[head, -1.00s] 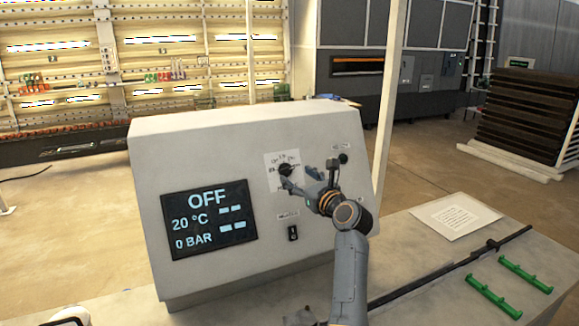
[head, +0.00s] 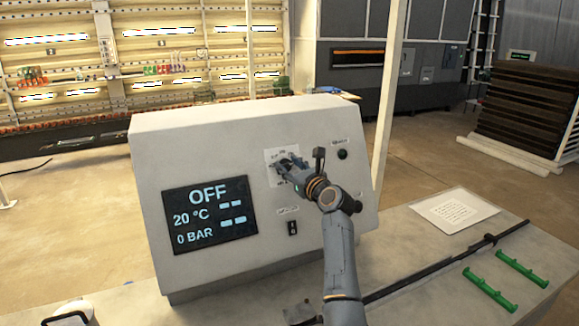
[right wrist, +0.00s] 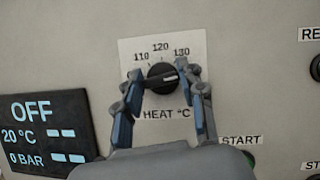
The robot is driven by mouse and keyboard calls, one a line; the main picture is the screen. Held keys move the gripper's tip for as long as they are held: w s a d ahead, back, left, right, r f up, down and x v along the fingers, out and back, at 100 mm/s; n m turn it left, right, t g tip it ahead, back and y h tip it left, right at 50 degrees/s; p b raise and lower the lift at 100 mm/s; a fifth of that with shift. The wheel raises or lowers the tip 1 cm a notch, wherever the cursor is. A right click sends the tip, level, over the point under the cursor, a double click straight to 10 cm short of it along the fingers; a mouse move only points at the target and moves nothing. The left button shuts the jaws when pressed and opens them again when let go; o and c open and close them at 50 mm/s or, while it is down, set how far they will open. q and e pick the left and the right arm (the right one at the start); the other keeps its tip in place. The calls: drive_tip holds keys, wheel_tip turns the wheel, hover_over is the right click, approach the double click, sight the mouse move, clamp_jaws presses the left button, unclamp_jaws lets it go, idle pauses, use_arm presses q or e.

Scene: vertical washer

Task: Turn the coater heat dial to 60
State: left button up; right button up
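The coater heat dial is a small black round knob (right wrist: 160,75) on a white label marked HEAT °C. The numbers 110, 120 and 130 show above it; the lower side numbers are hidden by my fingers. A pale mark on the knob points roughly right. In the head view the dial's label (head: 271,155) is partly covered by my right gripper (head: 284,166). In the right wrist view my right gripper (right wrist: 160,88) has its fingers spread, one on each side of the knob. I cannot tell whether they touch it. My left gripper is not in view.
The display (head: 210,220) on the sloped grey panel reads OFF, 20 °C and 0 BAR. A switch (head: 292,228) sits below the dial, and a round button (head: 342,154) to its right. A paper sheet (head: 455,210) and green handles (head: 489,288) are on the right of the table.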

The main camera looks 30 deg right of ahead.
drive_tip(key=c, duration=0.3)
